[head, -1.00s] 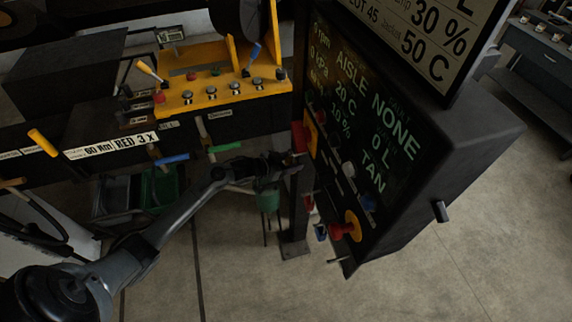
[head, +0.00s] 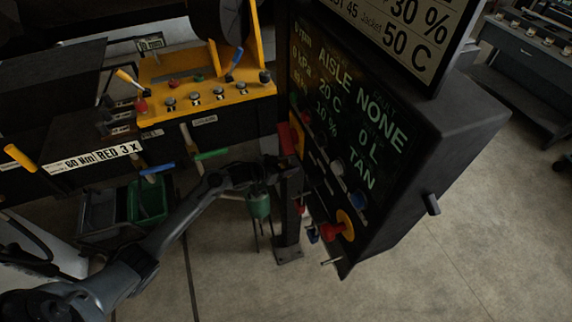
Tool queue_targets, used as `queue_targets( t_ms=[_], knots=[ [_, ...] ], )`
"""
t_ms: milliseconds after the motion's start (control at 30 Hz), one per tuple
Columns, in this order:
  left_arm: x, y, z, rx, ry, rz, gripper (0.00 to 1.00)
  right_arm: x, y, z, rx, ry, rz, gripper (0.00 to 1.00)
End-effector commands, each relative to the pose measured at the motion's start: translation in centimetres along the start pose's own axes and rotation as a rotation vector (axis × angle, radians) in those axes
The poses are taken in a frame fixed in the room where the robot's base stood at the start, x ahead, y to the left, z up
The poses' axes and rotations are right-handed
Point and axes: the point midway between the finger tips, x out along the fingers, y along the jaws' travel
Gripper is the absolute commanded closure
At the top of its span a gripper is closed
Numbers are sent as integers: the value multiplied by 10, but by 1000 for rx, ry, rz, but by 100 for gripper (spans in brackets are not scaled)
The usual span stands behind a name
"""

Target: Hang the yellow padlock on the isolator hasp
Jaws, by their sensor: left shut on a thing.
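My left gripper (head: 288,166) reaches in from the left to the near edge of the black control panel (head: 425,150). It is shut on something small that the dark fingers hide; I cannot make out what. Just above the fingers, a red block (head: 286,136) stands beside a yellow plate (head: 298,139) on the panel edge, perhaps the isolator. I cannot tell whether the gripper touches them. I cannot pick out the yellow padlock or the hasp clearly. My right gripper is not in view.
A red knob on a yellow disc (head: 336,231) sticks out low on the panel. A dark post (head: 288,215) and a green canister (head: 259,205) stand below my gripper. A yellow console (head: 205,97) with levers is behind left. Floor at the lower right is clear.

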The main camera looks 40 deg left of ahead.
Motion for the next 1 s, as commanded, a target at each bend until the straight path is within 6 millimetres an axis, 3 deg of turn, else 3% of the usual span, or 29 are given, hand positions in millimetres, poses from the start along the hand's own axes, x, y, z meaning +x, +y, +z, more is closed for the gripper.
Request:
queue_targets(
  t_ms=[400, 433, 600, 1000],
  knots=[
    [0, 0, -1, 0, 1, 0, 83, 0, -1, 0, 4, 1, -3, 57],
    [0, 0, -1, 0, 1, 0, 46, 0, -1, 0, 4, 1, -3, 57],
    [0, 0, -1, 0, 1, 0, 20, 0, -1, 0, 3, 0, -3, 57],
    [-4, 0, 1, 0, -1, -1, 19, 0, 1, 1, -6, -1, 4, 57]
  ],
)
